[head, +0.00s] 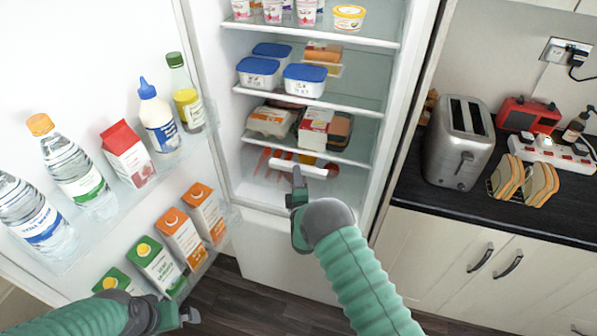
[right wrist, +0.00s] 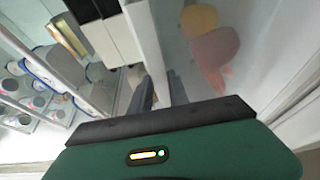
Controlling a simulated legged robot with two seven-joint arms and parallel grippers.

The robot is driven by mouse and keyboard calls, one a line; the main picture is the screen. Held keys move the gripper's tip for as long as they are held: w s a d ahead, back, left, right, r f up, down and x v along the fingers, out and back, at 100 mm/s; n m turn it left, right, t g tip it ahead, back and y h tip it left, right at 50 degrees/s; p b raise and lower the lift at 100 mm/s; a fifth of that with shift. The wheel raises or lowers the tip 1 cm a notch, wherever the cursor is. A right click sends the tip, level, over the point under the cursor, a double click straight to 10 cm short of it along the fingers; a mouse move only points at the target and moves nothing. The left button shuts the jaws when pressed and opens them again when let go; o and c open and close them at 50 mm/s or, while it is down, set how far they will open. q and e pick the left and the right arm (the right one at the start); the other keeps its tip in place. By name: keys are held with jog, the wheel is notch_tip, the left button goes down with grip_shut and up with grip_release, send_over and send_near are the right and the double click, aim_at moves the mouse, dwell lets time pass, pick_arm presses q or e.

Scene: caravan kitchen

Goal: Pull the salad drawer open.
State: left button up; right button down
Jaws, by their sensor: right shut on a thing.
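The salad drawer (head: 345,188) is a clear drawer at the bottom of the open fridge, with a white bar handle (head: 312,171) along its front. Red, orange and yellow produce shows inside it. My right gripper (head: 298,176) is shut on the handle, near its middle. In the right wrist view the two dark fingers (right wrist: 163,92) stand either side of the white handle (right wrist: 144,40). How far the drawer is out is hard to tell. My left gripper (head: 187,316) is low at the left, below the door's cartons, away from the drawer; its jaws are unclear.
The open fridge door (head: 105,50) fills the left side, its racks holding bottles and cartons. Shelves above the drawer hold blue-lidded tubs (head: 305,80) and boxes. At right, a counter (head: 405,195) carries a toaster (head: 460,140). Dark floor (head: 235,300) shows below the fridge.

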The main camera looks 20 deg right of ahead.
pick_arm(q)
jog(key=r+p, duration=0.1)
jog(key=r, duration=0.1)
jog(key=s+r+p, duration=0.1)
jog(key=shift+a+p, duration=0.35)
jog(key=shift+a, duration=0.05)
pick_arm(e)
jog(key=s+a, duration=0.8)
jog(key=s, duration=0.5)
jog(key=shift+a+f, duration=0.15)
jog(key=shift+f, duration=0.25)
jog(key=c, duration=1.5)
grip_release()
jog(key=shift+o, duration=0.9)
jog(key=shift+w, duration=0.15)
pick_arm(q)
jog(key=shift+w+d, duration=0.25)
jog(key=shift+d, duration=0.05)
pick_arm(e)
jog(key=shift+w, duration=0.1)
